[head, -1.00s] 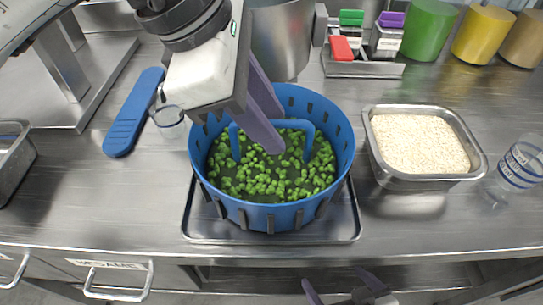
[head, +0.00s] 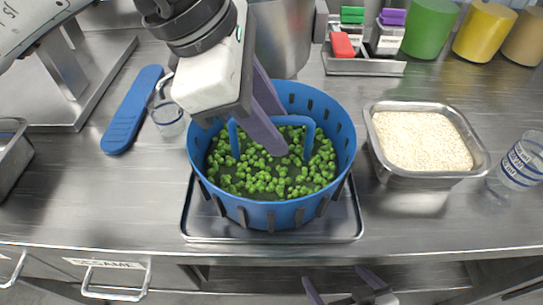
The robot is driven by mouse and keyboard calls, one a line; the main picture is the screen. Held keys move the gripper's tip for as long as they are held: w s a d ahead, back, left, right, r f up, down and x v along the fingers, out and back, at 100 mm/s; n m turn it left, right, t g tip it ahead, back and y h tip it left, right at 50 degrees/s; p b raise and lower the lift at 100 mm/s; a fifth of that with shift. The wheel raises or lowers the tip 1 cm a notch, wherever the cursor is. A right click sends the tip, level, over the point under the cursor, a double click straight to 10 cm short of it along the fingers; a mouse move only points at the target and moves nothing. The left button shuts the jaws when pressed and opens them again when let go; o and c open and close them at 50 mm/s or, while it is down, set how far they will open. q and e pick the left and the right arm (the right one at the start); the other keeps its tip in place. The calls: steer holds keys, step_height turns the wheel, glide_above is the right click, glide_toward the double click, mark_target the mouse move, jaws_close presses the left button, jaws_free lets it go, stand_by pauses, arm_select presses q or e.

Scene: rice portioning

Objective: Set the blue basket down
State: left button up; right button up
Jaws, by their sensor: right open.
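The blue basket (head: 270,218), a round slotted tub holding green pea-like pieces (head: 262,180), is upright over a shallow metal tray (head: 200,238) at the counter's front. I cannot tell whether its base touches the tray. My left gripper (head: 284,134) reaches down into the basket from above, its purple fingers at the middle of the arched blue handle (head: 309,135). It appears shut on the handle, though the near finger hides part of the grip. My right gripper (head: 342,285) is open and empty, below the counter's front edge.
A metal pan of pale grain (head: 420,142) stands to the right, with a clear measuring cup (head: 519,162) beside it. A blue flat tool (head: 131,112) and a small glass (head: 168,118) lie left. A rack (head: 365,67) and colored canisters (head: 428,30) are at the back.

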stand_by(0.5)
arm_select(q)
jaws_close()
steer(key=shift+f, duration=0.1)
stand_by(1.1)
